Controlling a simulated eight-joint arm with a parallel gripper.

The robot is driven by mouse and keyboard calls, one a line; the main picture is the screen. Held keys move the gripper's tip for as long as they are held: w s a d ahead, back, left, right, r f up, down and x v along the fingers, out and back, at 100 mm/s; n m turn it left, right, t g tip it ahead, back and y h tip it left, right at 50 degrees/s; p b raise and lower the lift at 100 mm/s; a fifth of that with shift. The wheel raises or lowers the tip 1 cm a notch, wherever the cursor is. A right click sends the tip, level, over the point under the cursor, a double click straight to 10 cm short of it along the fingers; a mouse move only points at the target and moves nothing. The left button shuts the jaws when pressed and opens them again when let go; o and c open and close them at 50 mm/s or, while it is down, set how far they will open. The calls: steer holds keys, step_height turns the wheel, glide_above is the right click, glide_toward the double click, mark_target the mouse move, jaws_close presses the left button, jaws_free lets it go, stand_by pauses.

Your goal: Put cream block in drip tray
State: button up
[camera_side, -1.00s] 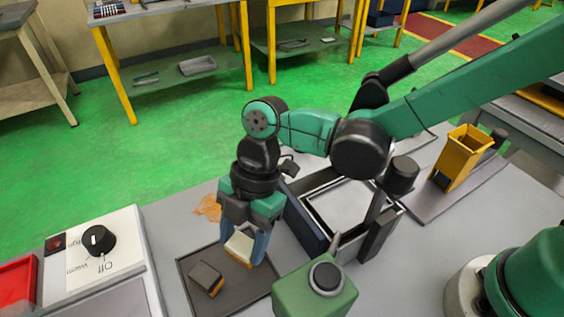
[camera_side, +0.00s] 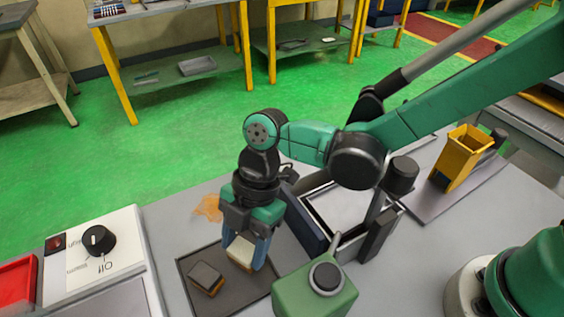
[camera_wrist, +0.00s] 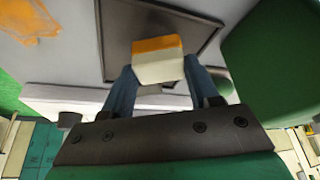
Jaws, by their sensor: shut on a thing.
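The cream block (camera_side: 240,250), cream with an orange-tan band, sits between the fingertips of my gripper (camera_side: 245,256), which is shut on it. It is over the right part of a dark shallow tray (camera_side: 192,262), which may be the drip tray. I cannot tell whether the block's underside touches the tray floor. In the wrist view the cream block (camera_wrist: 158,62) lies between the two blue fingertips of my gripper (camera_wrist: 158,82), with the dark tray (camera_wrist: 118,35) behind it.
A dark-topped block (camera_side: 206,277) with a tan band lies in the tray, left of my gripper. A green box (camera_side: 300,297) with a round dark cap stands close on the right. An open metal-lined bin (camera_side: 335,207) is behind, a white control box (camera_side: 110,265) left.

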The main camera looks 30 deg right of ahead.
steer(key=shift+f, duration=0.2)
steer(key=shift+f, duration=0.4)
steer(key=o, duration=1.5)
steer(key=shift+r, duration=0.1)
steer(key=shift+r, duration=3.45)
